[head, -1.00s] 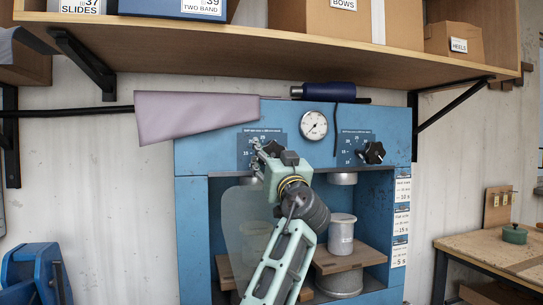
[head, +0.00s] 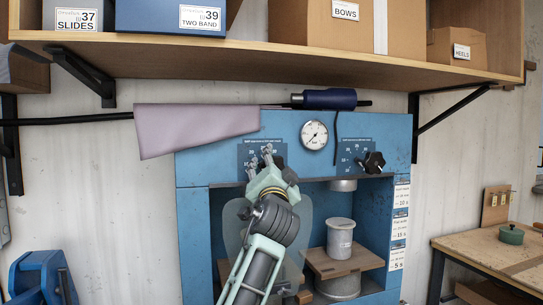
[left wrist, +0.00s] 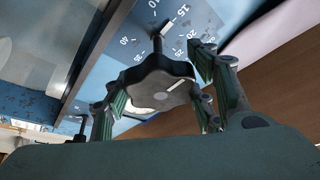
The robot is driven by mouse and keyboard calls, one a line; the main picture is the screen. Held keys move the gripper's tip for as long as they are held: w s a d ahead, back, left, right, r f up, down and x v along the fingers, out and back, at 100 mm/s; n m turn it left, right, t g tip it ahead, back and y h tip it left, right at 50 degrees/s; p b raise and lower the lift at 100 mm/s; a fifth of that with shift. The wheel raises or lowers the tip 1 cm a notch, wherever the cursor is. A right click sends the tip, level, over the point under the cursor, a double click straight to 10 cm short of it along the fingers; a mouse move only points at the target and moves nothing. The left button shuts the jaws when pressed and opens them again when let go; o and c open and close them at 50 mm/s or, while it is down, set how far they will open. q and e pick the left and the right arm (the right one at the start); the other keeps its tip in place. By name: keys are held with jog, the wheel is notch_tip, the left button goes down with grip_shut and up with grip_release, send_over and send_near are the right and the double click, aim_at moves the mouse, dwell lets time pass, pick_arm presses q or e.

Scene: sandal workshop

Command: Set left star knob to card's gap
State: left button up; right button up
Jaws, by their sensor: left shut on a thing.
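The left star knob (left wrist: 158,84) is black and lobed, with a pale line on its face, in the left wrist view. Its shaft enters a blue scale plate (left wrist: 180,30) with white numbers, 15 and 10 among them. My left gripper (head: 266,158) is shut on the knob; in the left wrist view its fingers (left wrist: 160,92) stand on both sides of it. In the head view the gripper hides the knob. White cards (head: 401,198) with time values, 10 s, 15 s and 5 s, hang on the right side of the blue press (head: 190,235). My right gripper is not in view.
The right star knob (head: 374,162) sits on its own scale plate. A round gauge (head: 314,135) is between the plates. A wooden shelf (head: 300,62) with boxes overhangs the press. A workbench (head: 480,250) stands at right.

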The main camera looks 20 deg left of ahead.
pick_arm(q)
jog(key=m+g+h+p, duration=0.1)
jog(key=m+p, duration=0.2)
jog(key=p, duration=0.1)
jog(key=m+h+p, duration=0.1)
jog(key=m+p, duration=0.2)
jog(key=p, duration=0.2)
jog(key=m+g+h+p, duration=0.1)
jog(key=m+p, duration=0.3)
jog(key=p, duration=0.1)
jog(key=shift+r+g, duration=0.3)
jog(key=shift+f+m+p, duration=0.1)
jog(key=shift+m+p, duration=0.4)
jog(key=shift+p, duration=0.1)
jog(key=shift+f+m+g+p, duration=0.1)
jog(key=shift+m+g+p, duration=0.2)
jog(key=shift+m, duration=0.1)
jog(key=shift+f+m+g, duration=0.15)
jog(key=shift+m+g, duration=0.25)
jog(key=shift+m, duration=0.4)
jog(key=m, duration=0.1)
jog(key=m+g, duration=0.1)
jog(key=m, duration=0.1)
jog(key=shift+f+g+y, duration=0.15)
jog(key=shift+g+y, duration=0.15)
jog(key=shift+m, duration=0.5)
jog(key=shift+f+g, duration=0.15)
jog(key=shift+g, duration=0.15)
jog(key=o, duration=1.2)
jog(key=shift+c, duration=0.2)
